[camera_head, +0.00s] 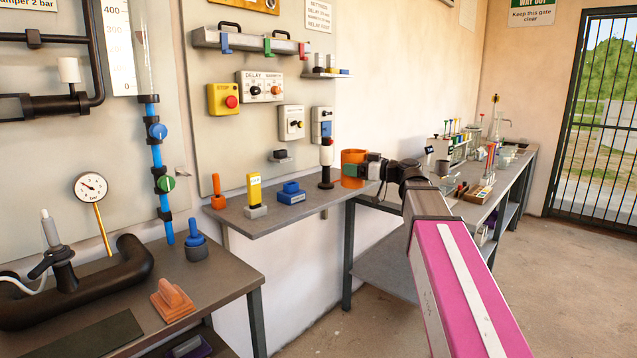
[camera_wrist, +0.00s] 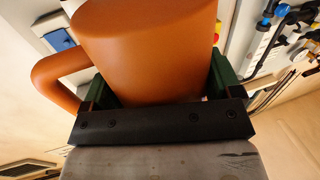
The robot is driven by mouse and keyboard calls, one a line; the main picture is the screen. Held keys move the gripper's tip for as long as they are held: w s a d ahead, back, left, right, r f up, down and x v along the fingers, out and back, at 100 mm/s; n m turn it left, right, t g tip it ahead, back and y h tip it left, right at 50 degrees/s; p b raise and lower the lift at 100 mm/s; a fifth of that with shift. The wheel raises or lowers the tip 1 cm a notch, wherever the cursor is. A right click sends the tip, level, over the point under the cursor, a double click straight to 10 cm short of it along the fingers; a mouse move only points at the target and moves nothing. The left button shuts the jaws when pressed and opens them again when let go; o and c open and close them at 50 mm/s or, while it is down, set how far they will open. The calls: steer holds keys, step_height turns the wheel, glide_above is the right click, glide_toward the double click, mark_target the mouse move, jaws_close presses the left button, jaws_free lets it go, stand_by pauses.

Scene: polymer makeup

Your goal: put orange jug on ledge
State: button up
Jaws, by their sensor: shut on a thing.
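The orange jug (camera_head: 354,157) is at the right end of the grey wall-mounted ledge (camera_head: 250,223) in the head view, just right of a black and white upright device. It appears upright; I cannot tell whether its base touches the ledge. My gripper (camera_head: 366,168) reaches it from the right and is shut on it. In the wrist view the jug (camera_wrist: 150,50) fills the space between the dark green fingers of my gripper (camera_wrist: 160,82), with its handle curving out to the left. The jug's far side and base are hidden.
The ledge also carries an orange-handled tool (camera_head: 217,192), a yellow block (camera_head: 254,190), a blue item (camera_head: 291,193) and the black and white device (camera_head: 326,165). A small higher shelf (camera_head: 325,75) holds small items. A cluttered bench (camera_head: 480,195) stands at right.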

steer(key=w+a, duration=0.9)
steer(key=a, duration=0.2)
steer(key=shift+s+f, duration=0.15)
steer(key=shift+f, duration=3.2)
steer(key=shift+a+f, duration=0.15)
steer(key=shift+a, duration=0.1)
steer(key=shift+f, duration=0.15)
steer(key=o, duration=0.8)
